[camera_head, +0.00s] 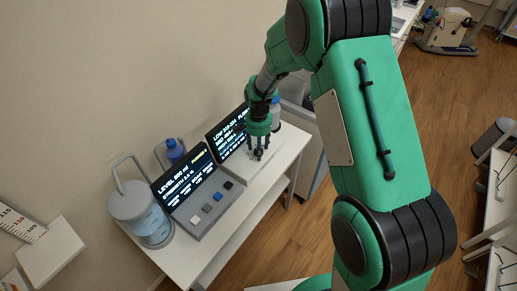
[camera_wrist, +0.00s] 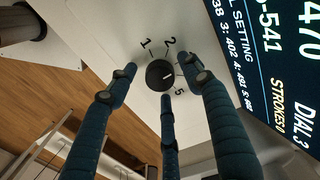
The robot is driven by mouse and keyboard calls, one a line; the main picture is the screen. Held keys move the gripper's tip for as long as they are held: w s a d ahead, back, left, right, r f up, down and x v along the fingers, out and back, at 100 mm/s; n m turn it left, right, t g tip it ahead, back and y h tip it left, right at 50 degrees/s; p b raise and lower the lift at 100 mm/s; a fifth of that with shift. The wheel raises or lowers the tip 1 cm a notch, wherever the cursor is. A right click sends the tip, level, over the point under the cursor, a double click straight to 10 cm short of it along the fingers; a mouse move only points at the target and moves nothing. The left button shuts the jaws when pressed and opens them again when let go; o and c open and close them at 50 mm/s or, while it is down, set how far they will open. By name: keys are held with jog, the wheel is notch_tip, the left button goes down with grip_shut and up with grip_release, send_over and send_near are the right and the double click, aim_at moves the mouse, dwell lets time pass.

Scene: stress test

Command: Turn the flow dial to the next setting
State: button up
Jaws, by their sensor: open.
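The flow dial (camera_wrist: 158,74) is a round black knob on a white panel in the wrist view. Its short white mark points to the right. The numerals 1, 2 and 5 show around it; my right finger covers the stretch between 2 and 5. My gripper (camera_wrist: 160,80) is open, its three dark fingers spread around the knob, with nothing visibly clamped. In the head view my gripper (camera_head: 258,152) points down over the white dial unit (camera_head: 236,170), and its fingers largely hide the knob. The unit's screen (camera_wrist: 265,70) shows in the wrist view and reads "DIAL 3".
Left of the dial unit stands a grey console (camera_head: 212,211) with several square buttons and a screen (camera_head: 186,183) reading "LEVEL". A clear-walled canister (camera_head: 152,226) and a blue-capped bottle (camera_head: 174,150) are near it. The screen stands close beside my fingers.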

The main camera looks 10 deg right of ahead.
jog(key=c, duration=1.2)
jog(key=shift+o, duration=0.2)
jog(key=shift+n, duration=0.4)
jog(key=n+p, duration=0.2)
jog(key=n, duration=0.1)
jog(key=shift+r+n, duration=0.1)
jog(key=shift+n, duration=0.2)
jog(key=n+p, duration=0.1)
jog(key=n, duration=0.2)
jog(key=shift+n+p, duration=0.3)
jog(key=n+p, duration=0.1)
jog(key=n, duration=0.3)
jog(key=shift+n, duration=0.3)
jog(key=shift+n+p, duration=0.45)
jog(key=shift+n, duration=1.25)
